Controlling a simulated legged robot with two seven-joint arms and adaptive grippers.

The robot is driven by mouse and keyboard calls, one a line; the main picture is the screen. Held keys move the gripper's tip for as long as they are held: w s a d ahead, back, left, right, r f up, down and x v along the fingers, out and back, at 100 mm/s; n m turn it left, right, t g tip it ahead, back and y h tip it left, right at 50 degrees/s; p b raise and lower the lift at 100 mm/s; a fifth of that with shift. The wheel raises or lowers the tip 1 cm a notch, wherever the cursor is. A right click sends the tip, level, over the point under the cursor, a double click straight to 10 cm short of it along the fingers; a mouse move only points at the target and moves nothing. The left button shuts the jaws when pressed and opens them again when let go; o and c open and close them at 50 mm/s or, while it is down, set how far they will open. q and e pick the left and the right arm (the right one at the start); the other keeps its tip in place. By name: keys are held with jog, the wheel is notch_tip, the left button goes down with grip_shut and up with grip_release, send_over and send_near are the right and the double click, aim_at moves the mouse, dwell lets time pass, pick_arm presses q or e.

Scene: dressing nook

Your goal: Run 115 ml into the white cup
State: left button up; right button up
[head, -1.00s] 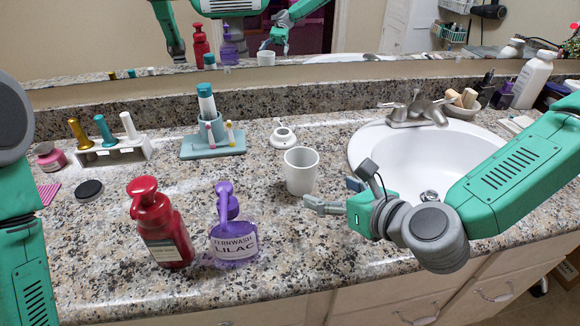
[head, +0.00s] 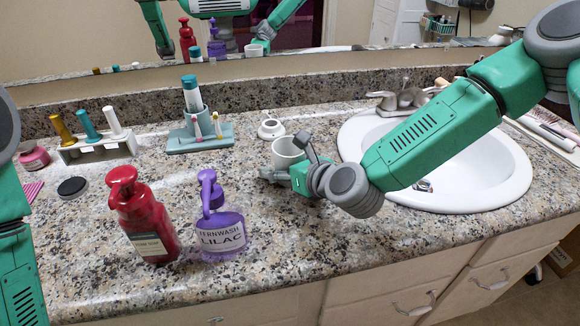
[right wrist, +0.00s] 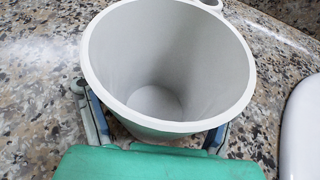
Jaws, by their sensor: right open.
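The white cup (head: 287,152) stands upright on the granite counter, left of the sink. In the right wrist view the cup (right wrist: 165,60) looks empty inside. My right gripper (right wrist: 155,112) is open, with one finger on each side of the cup's near lower part; I cannot tell whether they touch it. In the head view this gripper (head: 284,172) is at the cup's front. A purple pump bottle (head: 220,232) labelled FERNWASH LILAC and a red pump bottle (head: 145,222) stand at the front left. My left arm shows at the left edge; its gripper is out of view.
Behind the cup are a small white round item (head: 270,129) and a teal stand (head: 200,140) with tubes. A white rack (head: 97,150), pink jar (head: 33,156) and dark disc (head: 72,187) lie left. The sink (head: 470,170) is right. Counter right of the purple bottle is clear.

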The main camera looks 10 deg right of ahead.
jog(key=shift+a, duration=0.1)
jog(key=c, duration=1.3)
jog(key=shift+r, duration=0.1)
notch_tip(320, 180, up, 10)
jog(key=p, duration=0.2)
jog(key=shift+p, duration=0.35)
